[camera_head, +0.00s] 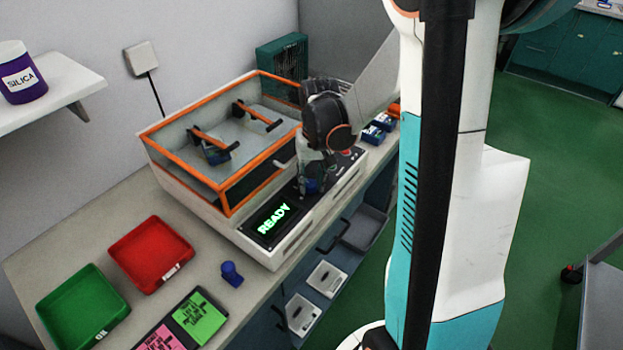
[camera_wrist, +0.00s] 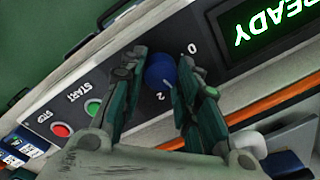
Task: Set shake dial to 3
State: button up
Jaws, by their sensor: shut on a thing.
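The blue shake dial (camera_wrist: 160,71) sits on the dark front panel (camera_wrist: 45,97) of the shaker, between the READY display and the START button. The marks 0 and 2 show beside it; other marks are hidden or too small to read. I cannot tell which number the dial points to. My gripper (camera_wrist: 160,88) is shut on the dial, with one finger on each side. In the head view my gripper (camera_head: 315,176) reaches down to the panel, and the dial (camera_head: 312,186) is mostly hidden by it.
The display (camera_head: 272,217) reads READY. START (camera_wrist: 93,107) and STOP (camera_wrist: 61,130) buttons are near my fingers. The orange-edged glass enclosure (camera_head: 187,169) stands directly behind the panel. Red (camera_head: 124,242) and green (camera_head: 59,300) trays and a loose blue item (camera_head: 231,274) lie at left on the bench.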

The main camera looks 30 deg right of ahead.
dwell(0.3)
jog(key=o, duration=1.1)
jog(key=shift+d, duration=0.1)
jog(key=shift+c, duration=0.2)
jog(key=shift+n, duration=0.3)
